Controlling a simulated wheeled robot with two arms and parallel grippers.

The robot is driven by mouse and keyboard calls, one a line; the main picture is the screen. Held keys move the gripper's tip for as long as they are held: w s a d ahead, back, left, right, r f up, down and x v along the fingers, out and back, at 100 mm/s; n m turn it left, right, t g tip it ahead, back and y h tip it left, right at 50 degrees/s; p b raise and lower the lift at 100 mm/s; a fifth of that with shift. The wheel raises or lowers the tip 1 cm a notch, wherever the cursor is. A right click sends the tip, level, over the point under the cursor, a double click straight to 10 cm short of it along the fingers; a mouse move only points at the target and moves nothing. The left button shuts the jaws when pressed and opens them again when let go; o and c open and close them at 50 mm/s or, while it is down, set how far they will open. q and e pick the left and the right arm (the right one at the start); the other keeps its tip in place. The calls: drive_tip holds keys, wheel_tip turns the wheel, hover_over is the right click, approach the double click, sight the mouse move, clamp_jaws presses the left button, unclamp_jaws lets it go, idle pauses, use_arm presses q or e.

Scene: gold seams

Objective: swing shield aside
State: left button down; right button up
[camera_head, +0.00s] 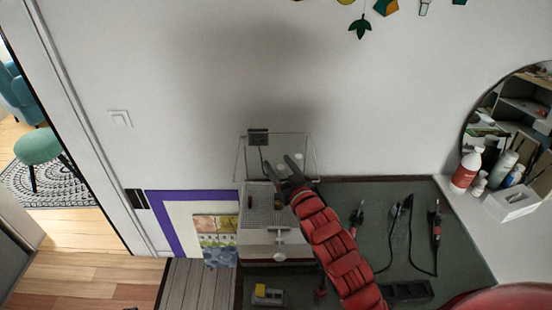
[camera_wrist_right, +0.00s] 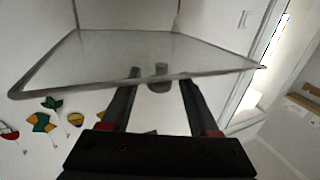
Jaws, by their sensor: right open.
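The shield (camera_head: 287,141) is a clear panel with thin dark edges at the back of a white machine (camera_head: 262,244) with a grid top. In the right wrist view the shield (camera_wrist_right: 105,55) spans the picture in front of my fingers. A small grey knob (camera_wrist_right: 160,72) on it shows between the fingertips. My right gripper (camera_head: 293,162) is open at the shield; in the wrist view its two fingers (camera_wrist_right: 160,80) lie either side of the knob. I cannot tell whether they touch it. My left gripper is not in view.
A dark green work mat (camera_head: 459,240) holds corded tools (camera_head: 436,222) to the right. White bottles (camera_head: 466,170) and a white box (camera_head: 510,201) stand by a round mirror (camera_head: 520,110). A purple-edged sheet (camera_head: 168,222) lies left of the machine. The wall is close behind the shield.

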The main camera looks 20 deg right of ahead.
sight(276, 151)
drive_tip(key=shift+w+a+p, duration=0.1)
drive_tip(key=shift+w+p, duration=0.2)
drive_tip(key=shift+w, duration=1)
clamp_jaws()
idle(0.5)
